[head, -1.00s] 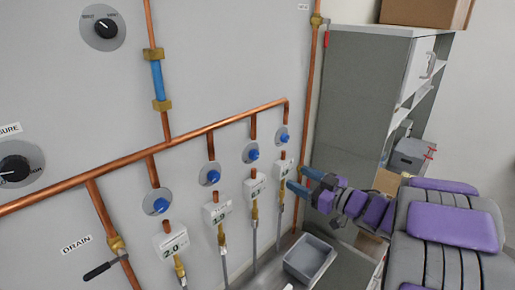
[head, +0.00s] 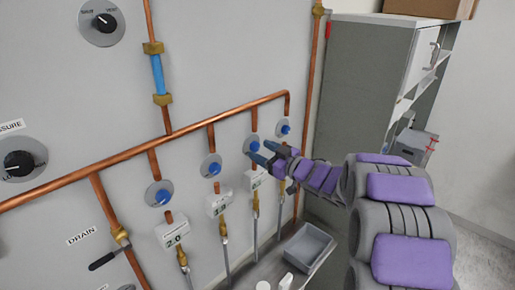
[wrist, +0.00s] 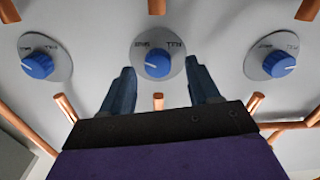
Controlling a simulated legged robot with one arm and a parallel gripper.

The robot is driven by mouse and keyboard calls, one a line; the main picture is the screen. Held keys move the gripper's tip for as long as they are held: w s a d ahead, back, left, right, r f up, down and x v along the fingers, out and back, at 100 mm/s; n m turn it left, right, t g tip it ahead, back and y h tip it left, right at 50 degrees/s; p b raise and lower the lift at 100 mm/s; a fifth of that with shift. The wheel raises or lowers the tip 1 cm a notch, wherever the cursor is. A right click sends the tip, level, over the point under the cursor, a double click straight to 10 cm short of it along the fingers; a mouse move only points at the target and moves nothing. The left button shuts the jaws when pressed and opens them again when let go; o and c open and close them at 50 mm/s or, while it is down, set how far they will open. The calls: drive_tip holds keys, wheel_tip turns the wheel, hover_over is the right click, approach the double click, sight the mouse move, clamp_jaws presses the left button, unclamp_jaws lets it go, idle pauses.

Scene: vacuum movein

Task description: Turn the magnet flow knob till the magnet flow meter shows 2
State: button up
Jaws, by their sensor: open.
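A row of blue flow knobs runs along the wall under a copper pipe: first (head: 162,196), second (head: 214,168), third (head: 254,146) and fourth (head: 285,129). A small meter hangs below each. The leftmost meter (head: 173,238) reads 2.0; the second (head: 218,205) and third (head: 253,181) are too small to read surely, and the fourth is hidden behind my gripper. I cannot read which is the magnet meter. My gripper (head: 262,153) is open at the third knob. In the wrist view, the middle knob (wrist: 157,63) lies between the fingertips, with no visible grip on it.
A grey tray (head: 308,246) stands on the bench below. Copper pipes, a drain valve (head: 104,260) and two black dials (head: 102,23) (head: 20,164) are on the wall at left.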

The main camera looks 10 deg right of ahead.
drive_tip(key=shift+w+a, duration=0.1)
drive_tip(key=shift+w, duration=0.85)
drive_tip(key=shift+a, duration=0.5)
drive_tip(key=shift+c, duration=0.2)
drive_tip(key=shift+a, duration=0.1)
drive_tip(key=c, duration=0.3)
drive_tip(key=shift+d, duration=0.2)
drive_tip(key=c, duration=0.7)
drive_tip(key=shift+f, duration=0.1)
